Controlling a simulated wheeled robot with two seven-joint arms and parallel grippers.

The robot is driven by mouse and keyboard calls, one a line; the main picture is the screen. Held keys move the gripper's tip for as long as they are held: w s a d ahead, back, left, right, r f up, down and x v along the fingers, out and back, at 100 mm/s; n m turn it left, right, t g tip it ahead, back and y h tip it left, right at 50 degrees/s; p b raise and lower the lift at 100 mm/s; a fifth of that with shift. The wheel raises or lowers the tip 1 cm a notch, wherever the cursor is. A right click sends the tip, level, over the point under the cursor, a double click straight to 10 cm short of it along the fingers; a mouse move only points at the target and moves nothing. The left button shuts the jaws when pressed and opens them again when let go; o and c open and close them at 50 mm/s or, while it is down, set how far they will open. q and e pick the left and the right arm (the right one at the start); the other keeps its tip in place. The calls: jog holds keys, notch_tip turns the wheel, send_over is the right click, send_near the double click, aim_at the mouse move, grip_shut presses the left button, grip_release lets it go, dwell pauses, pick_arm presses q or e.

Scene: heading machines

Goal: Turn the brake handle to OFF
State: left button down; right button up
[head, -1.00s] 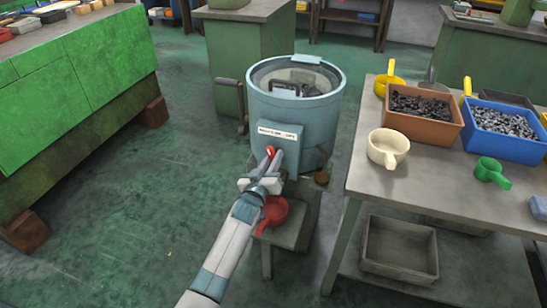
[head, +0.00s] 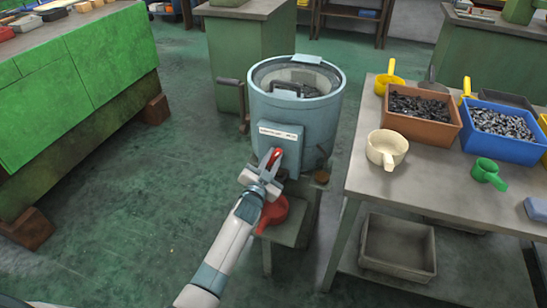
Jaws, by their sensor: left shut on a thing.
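The blue-grey drum machine (head: 318,118) stands in the middle of the head view. On its front is a box (head: 285,150) with a white label strip (head: 281,132), whose lettering is too small to read. The red brake handle (head: 275,155) shows just below the label, between the fingers of my left gripper (head: 272,160). My left gripper is shut on the handle and hides part of it. The handle leans up and to the right. My right gripper is not in view.
A red scoop (head: 272,212) lies on the low stand under the drum. A side crank (head: 237,100) sticks out left of the drum. A table (head: 372,190) with part bins and scoops is close on the right. A green bench (head: 85,80) is at left, with open floor between.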

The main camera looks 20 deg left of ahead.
pick_arm(q)
jog(key=shift+m, duration=0.7)
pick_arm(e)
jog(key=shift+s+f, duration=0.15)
pick_arm(q)
jog(key=c, duration=1.6)
grip_release()
jog(key=shift+c, duration=0.2)
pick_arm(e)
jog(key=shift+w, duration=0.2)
pick_arm(q)
jog(key=shift+s, duration=0.15)
jog(key=shift+s, duration=0.5)
jog(key=s, duration=1.6)
jog(key=shift+a, duration=0.25)
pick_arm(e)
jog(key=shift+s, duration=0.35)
